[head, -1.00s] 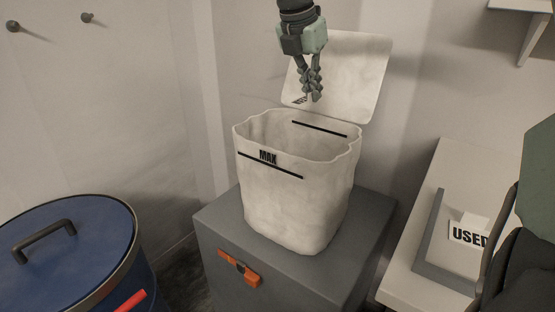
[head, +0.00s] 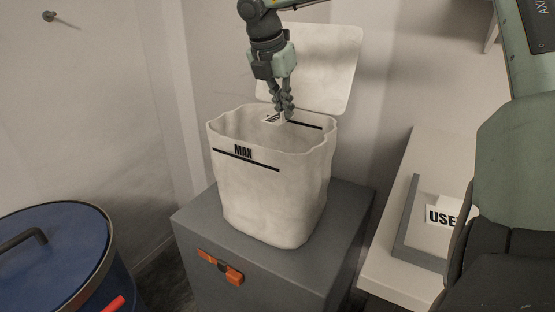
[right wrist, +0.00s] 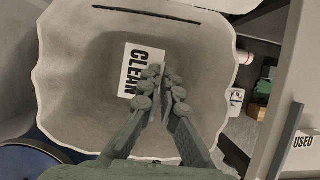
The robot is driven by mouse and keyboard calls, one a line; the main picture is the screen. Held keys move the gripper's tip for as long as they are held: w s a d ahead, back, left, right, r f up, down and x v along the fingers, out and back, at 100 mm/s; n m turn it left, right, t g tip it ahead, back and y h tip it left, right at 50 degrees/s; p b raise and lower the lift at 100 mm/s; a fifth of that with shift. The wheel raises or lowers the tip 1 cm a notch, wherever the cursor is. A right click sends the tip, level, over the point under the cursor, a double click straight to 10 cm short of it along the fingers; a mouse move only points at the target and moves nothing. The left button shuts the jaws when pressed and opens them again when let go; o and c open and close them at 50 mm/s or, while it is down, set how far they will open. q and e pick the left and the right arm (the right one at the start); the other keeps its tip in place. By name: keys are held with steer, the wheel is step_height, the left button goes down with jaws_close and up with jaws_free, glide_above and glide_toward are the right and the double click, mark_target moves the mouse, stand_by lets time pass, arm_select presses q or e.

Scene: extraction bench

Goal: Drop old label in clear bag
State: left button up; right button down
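A pale, open-topped bag (head: 265,195) with a wavy rim, a black line and the word MAX stands upright on a grey cabinet. My right gripper (head: 284,112) points down at the bag's mouth, its fingertips about at rim level. It is shut on a small white label (head: 270,118), whose text is hard to read in the head view. In the right wrist view the label (right wrist: 137,75) reads CLEAN and shows beside the fingertips (right wrist: 160,75), over the bag's inside (right wrist: 90,70). My left gripper is not in view.
A pale upright panel (head: 320,65) stands behind the bag. The grey cabinet (head: 335,225) has an orange latch (head: 221,267). A blue lidded drum (head: 55,255) is at left. A USED card (head: 440,215) sits in a grey-edged area on the right bench (head: 385,265).

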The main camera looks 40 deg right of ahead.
steer(key=c, duration=2.2)
jaws_free()
steer(key=o, duration=0.6)
steer(key=shift+c, duration=0.2)
steer(key=v, duration=1.2)
steer(key=shift+s+a+f, duration=0.1)
steer(key=shift+a+f, duration=0.05)
